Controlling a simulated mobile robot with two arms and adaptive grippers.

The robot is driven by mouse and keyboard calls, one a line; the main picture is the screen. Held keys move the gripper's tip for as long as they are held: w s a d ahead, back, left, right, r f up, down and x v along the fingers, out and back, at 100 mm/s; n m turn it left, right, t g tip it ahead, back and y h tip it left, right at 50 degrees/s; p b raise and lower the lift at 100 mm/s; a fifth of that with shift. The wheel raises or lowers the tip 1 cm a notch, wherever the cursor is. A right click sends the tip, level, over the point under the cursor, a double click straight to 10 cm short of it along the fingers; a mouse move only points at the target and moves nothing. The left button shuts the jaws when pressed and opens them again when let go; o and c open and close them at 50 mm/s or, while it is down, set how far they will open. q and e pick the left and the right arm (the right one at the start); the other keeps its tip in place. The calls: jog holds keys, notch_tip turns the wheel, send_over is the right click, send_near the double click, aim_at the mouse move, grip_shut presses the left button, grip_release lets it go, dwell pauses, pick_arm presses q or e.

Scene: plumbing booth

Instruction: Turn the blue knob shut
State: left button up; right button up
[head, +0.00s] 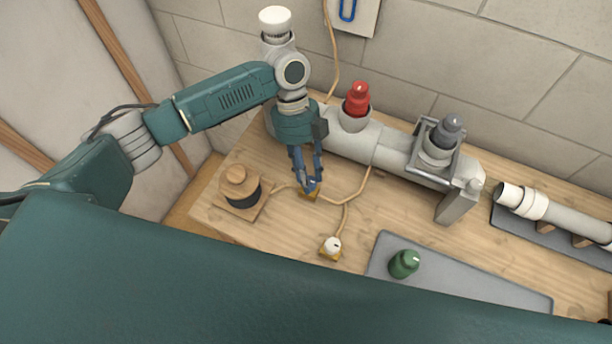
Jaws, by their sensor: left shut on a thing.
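My left gripper (309,184) reaches down from the upper left, its fingers pointing down at the bench. It is shut on the blue knob (312,186), of which only a little shows between the fingertips. The knob sits just above a small yellow base on the wooden bench, left of the middle. The fingers hide most of the knob, so I cannot tell its turn angle. My right gripper is not in view.
A grey pipe (395,148) with a red knob (357,98) and a caged grey knob (446,130) lies behind. A white knob (332,245) on a yellow base stands in front. A spool (239,188) is left, a green knob (404,264) on a grey mat (470,286) right.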

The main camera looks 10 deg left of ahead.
pick_arm(q)
jog(key=shift+d+r+m, duration=0.2)
jog(key=shift+d+m, duration=0.2)
jog(key=o, duration=0.9)
jog(key=shift+o, duration=1)
jog(key=shift+a+f, duration=0.1)
jog(key=shift+a, duration=0.1)
jog(key=v, duration=1.2)
